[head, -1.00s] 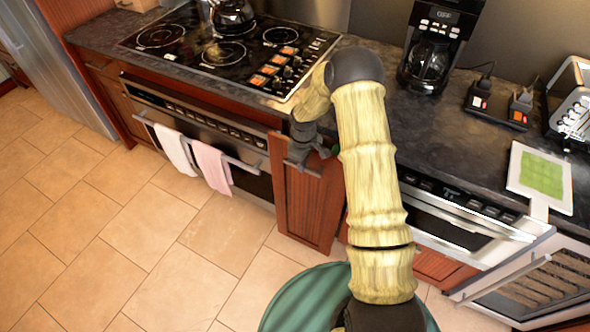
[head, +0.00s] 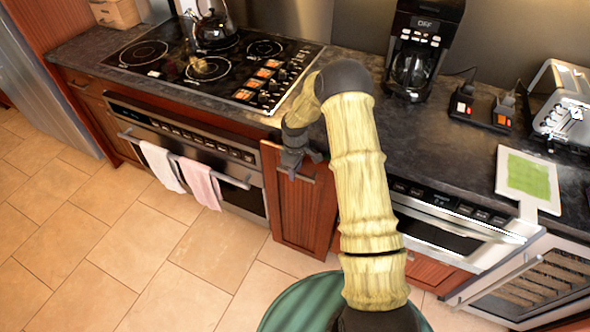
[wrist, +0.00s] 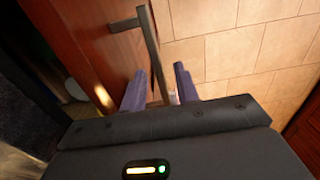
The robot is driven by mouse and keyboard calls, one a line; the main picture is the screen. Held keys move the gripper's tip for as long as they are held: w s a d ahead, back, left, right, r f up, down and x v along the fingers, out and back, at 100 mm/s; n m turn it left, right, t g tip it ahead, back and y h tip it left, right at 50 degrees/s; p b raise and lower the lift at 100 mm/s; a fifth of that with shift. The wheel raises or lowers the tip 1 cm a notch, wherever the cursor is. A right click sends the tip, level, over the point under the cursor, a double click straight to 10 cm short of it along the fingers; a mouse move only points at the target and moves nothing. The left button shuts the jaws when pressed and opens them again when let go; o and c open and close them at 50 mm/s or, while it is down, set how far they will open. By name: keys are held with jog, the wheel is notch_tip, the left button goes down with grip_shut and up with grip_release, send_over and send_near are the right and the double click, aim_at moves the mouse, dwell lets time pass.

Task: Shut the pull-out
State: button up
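The pull-out is a narrow reddish-brown wooden front (head: 300,215) between the oven and the microwave drawer, with a metal bar handle near its top. In the wrist view its panel (wrist: 95,35) fills the left, and a dark gap with blurred contents shows behind it, so it stands partly out. My gripper (head: 293,163) is at the handle in the head view. In the wrist view the two fingers of my gripper (wrist: 160,88) are apart, with the bar handle (wrist: 150,50) running between them. Whether they touch the bar is unclear. My arm hides part of the pull-out's right side.
The oven (head: 215,165) with two hanging towels is left of the pull-out. The microwave drawer (head: 445,225) is to its right, then a glass-fronted cooler (head: 540,285). The dark countertop (head: 440,150) is above. The tiled floor (head: 150,270) in front is clear.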

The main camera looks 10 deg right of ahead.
notch_tip(320, 180, up, 17)
jog(key=b, duration=0.2)
jog(key=shift+r, duration=0.15)
dwell(0.4)
jog(key=shift+w, duration=0.1)
jog(key=s+r+m+t, duration=0.1)
jog(key=s+m, duration=0.4)
jog(key=s, duration=0.8)
jog(key=s+r+m+t, duration=0.1)
jog(key=s+r+m, duration=0.2)
jog(key=s, duration=1)
jog(key=shift+r+m+t+p, duration=0.15)
jog(key=shift+m+t+p, duration=0.15)
jog(key=shift+m, duration=0.9)
jog(key=shift+d, duration=0.1)
